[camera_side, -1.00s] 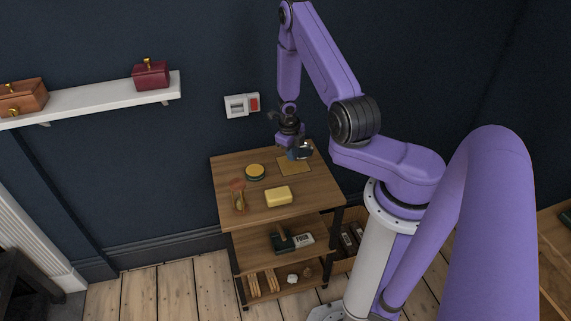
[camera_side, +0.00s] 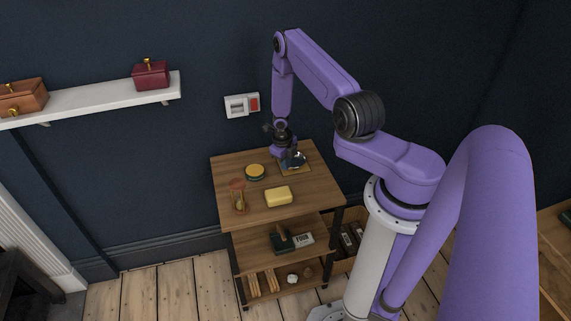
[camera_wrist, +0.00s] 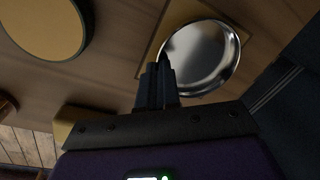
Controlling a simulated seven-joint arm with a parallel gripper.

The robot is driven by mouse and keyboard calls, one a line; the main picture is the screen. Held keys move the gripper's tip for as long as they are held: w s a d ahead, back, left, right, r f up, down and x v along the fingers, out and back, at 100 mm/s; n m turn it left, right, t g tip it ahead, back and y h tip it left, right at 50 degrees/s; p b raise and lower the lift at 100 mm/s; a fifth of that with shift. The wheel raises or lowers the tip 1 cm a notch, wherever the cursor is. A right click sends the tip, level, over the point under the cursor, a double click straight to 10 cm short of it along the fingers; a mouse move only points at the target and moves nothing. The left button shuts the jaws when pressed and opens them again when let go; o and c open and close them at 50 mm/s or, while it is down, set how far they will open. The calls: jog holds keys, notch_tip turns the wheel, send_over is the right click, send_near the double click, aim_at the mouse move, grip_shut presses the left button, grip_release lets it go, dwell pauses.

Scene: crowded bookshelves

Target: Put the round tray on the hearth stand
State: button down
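The round tray (camera_wrist: 202,57) is a shiny metal disc with a raised rim, seen in the wrist view beside my fingertips. My gripper (camera_wrist: 157,82) has its fingers close together at the tray's near left rim and appears shut on it. In the side view the tray (camera_side: 296,160) shows small and dark under my gripper (camera_side: 284,154), over a square tan mat (camera_side: 304,168) on the wooden top of the shelf stand (camera_side: 233,211). The mat's edge (camera_wrist: 165,29) shows past the tray in the wrist view. I cannot tell whether the tray touches it.
A round yellow-topped tin (camera_side: 255,171), an hourglass (camera_side: 238,195) and a yellow block (camera_side: 278,196) share the top. Lower shelves hold books (camera_side: 302,240) and small items. A dark wall stands close behind. The top's front right is clear.

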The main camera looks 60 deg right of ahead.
jog(key=shift+f, duration=0.3)
jog(key=c, duration=1.4)
grip_release()
jog(key=shift+o, duration=0.2)
jog(key=shift+r, duration=0.1)
notch_tip(320, 180, up, 12)
jog(key=a, duration=0.1)
jog(key=s+a+r+m+t, duration=0.1)
jog(key=a+r+m, duration=0.4)
jog(key=a+r, duration=0.4)
jog(key=a+r+m, duration=0.6)
jog(key=a+r, duration=0.1)
jog(key=a, duration=0.5)
jog(key=s+a+r+m, duration=0.2)
jog(key=s+r+m, duration=0.1)
jog(key=s, duration=0.5)
jog(key=s+a+r+m+y, duration=0.1)
jog(key=s+a+r+m, duration=0.2)
jog(key=s, duration=0.5)
jog(key=s+a+r+m, duration=0.2)
jog(key=s+r+m, duration=0.1)
jog(key=s, duration=0.4)
jog(key=shift+s+a+r+m+g+y, duration=0.3)
jog(key=shift+s+a+m+y, duration=0.1)
jog(key=shift+m, duration=0.4)
